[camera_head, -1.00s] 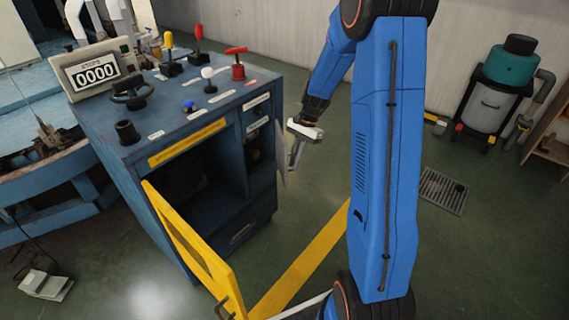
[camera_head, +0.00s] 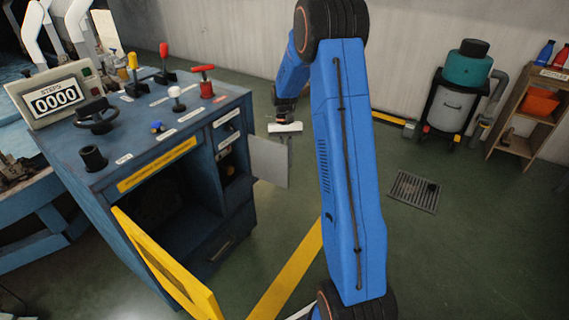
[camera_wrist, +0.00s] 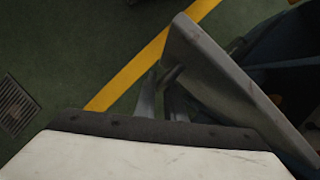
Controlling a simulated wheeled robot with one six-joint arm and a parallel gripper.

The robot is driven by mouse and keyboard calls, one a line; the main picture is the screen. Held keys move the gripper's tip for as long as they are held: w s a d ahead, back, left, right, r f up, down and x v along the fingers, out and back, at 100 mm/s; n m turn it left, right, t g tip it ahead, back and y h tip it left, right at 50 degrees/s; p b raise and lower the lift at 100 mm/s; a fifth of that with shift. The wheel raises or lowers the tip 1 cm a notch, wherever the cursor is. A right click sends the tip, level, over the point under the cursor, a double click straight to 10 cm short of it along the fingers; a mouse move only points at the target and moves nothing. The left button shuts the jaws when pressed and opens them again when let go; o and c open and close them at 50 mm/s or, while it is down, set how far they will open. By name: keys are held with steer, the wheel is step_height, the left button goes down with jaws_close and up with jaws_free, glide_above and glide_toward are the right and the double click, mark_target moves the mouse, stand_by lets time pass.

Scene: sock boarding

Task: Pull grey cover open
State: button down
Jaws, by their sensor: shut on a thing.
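The grey cover (camera_head: 268,160) is a flat panel on the right side of the blue cabinet (camera_head: 190,150). It stands swung out from the cabinet, with its face toward the head camera. Behind its hinge side the compartment (camera_head: 230,168) is exposed. My gripper (camera_head: 286,140) is at the cover's outer upper edge, its fingertips partly hidden behind the cover. In the wrist view the grey cover (camera_wrist: 225,80) slants across the right side, and my gripper's fingers (camera_wrist: 168,95) are shut at its edge, on what looks like its handle.
A yellow door (camera_head: 165,265) stands open at the cabinet's front lower left. Levers and knobs, including a red T-handle (camera_head: 204,80), stand on the cabinet top. A floor drain (camera_head: 414,191), a teal-topped canister (camera_head: 455,95) and a wooden shelf (camera_head: 530,115) are to the right.

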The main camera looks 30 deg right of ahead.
steer(key=shift+w+d, duration=0.15)
steer(key=shift+d, duration=0.05)
stand_by(0.4)
steer(key=c, duration=2.1)
jaws_free()
steer(key=v, duration=1.7)
steer(key=shift+r, duration=0.2)
